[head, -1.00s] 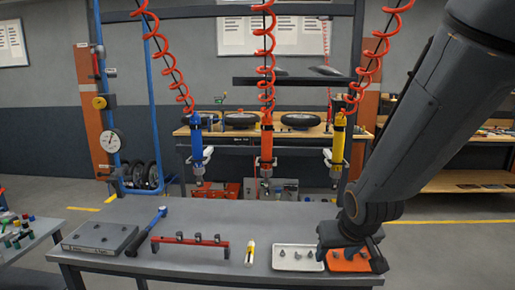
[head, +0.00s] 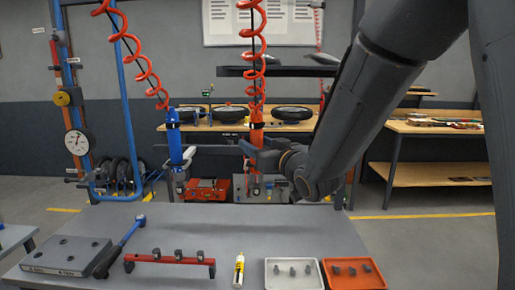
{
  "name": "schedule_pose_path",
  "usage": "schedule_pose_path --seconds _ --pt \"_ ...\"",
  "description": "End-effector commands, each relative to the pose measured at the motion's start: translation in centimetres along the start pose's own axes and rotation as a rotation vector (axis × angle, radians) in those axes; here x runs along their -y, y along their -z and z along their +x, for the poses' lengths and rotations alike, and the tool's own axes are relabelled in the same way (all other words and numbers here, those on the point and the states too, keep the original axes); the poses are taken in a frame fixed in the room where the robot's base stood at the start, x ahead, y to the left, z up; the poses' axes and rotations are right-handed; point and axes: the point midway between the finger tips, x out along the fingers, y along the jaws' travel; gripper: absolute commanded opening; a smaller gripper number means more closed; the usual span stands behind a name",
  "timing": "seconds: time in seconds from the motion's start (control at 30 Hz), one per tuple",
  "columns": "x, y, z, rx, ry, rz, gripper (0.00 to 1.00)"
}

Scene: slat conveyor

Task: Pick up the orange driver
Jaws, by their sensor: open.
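The orange driver (head: 257,136) hangs upright from a red coiled hose above the table, near the middle of the head view. My gripper (head: 252,152) is open and raised at the driver's body, reaching in from the right. Its jaws overlap the driver in the picture; I cannot tell whether they touch it or stand around it. Part of the driver's middle is hidden by the gripper. The blue driver (head: 174,140) hangs to the left, apart from the gripper. The yellow driver is not visible now.
The grey table (head: 200,222) below carries a grey block (head: 66,254), a torque wrench (head: 120,246), a red rack (head: 170,260), a yellow-white tube (head: 239,270), a white tray (head: 293,286) and an orange tray (head: 353,286). The table's middle is clear.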

Motion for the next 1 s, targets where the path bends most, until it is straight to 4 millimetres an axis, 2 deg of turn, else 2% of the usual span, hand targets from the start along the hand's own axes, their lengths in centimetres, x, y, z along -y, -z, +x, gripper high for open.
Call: schedule_pose_path --seconds 0.4,0.73,1.0 --pt "-0.4 0.5 4.5 0.002 -0.003 0.001 0.50" --pt "-0.5 0.4 5.0 0.001 -0.006 0.000 0.50" --pt "-0.6 0.4 5.0 0.002 -0.006 0.000 0.05"
